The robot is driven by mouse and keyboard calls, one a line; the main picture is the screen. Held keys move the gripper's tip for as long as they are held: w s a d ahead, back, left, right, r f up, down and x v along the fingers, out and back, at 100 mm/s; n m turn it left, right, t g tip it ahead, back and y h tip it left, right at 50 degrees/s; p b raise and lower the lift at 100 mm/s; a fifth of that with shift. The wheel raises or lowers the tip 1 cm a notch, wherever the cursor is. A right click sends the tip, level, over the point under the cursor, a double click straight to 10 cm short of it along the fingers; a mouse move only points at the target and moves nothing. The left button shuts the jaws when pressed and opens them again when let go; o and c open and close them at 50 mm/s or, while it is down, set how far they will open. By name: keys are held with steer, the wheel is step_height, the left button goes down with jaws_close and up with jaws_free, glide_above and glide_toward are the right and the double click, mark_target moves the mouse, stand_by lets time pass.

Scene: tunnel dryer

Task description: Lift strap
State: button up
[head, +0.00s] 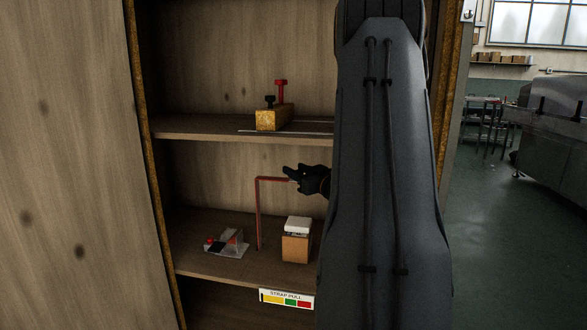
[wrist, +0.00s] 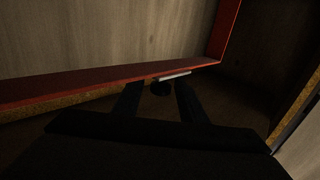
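The red strap (head: 259,212) rises from the lower shelf of the cabinet and bends at the top into a level stretch running right, toward my gripper (head: 286,172). In the wrist view the strap (wrist: 90,88) crosses in front of my fingertips (wrist: 159,86) and turns up at the right. My two dark fingers stand apart there, with a small dark round piece and a pale strip at the strap's edge between them. I cannot tell whether the fingers touch the strap. A label reading "STRAP PULL" (head: 287,299) is on the lower shelf's front edge.
On the lower shelf, a white-topped brown block (head: 296,247) stands right of the strap and a grey wedge-like item (head: 228,244) lies left. The upper shelf (head: 190,127) holds a yellowish block (head: 273,119) with red and black knobs. My arm hides the cabinet's right part.

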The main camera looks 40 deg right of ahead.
steer(key=shift+s+a+p, duration=0.25)
steer(key=shift+s, duration=1.05)
steer(key=shift+s+a+p, duration=0.2)
steer(key=shift+s, duration=1.05)
